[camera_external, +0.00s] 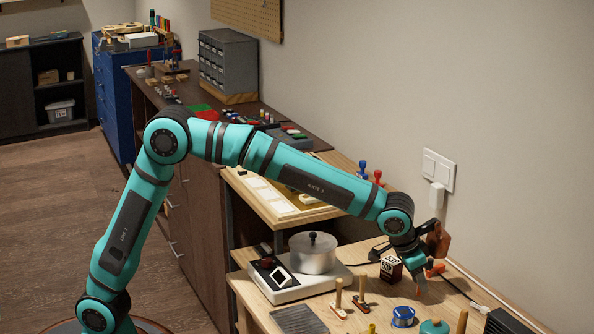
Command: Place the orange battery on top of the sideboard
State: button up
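My gripper (424,283) is low over the near wooden bench (356,257), at its wall side. A small orange piece (435,270) shows right at the gripper. It may be the orange battery, but it is too small and partly covered to be sure. I cannot tell whether the fingers are closed on it. The long dark brown cabinet (196,205) with a dark top, behind my arm, looks like the sideboard. Its top holds many small items, and my arm hides part of it.
A scale with a metal pot (313,253), a dark lettered box (391,269), a blue spool (403,316) and wooden-handled tools crowd the near bench. A grey drawer unit (228,62) stands on the dark cabinet. A white plug (437,195) juts from the wall.

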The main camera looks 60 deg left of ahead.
jog(key=shift+x, duration=0.75)
grip_shut()
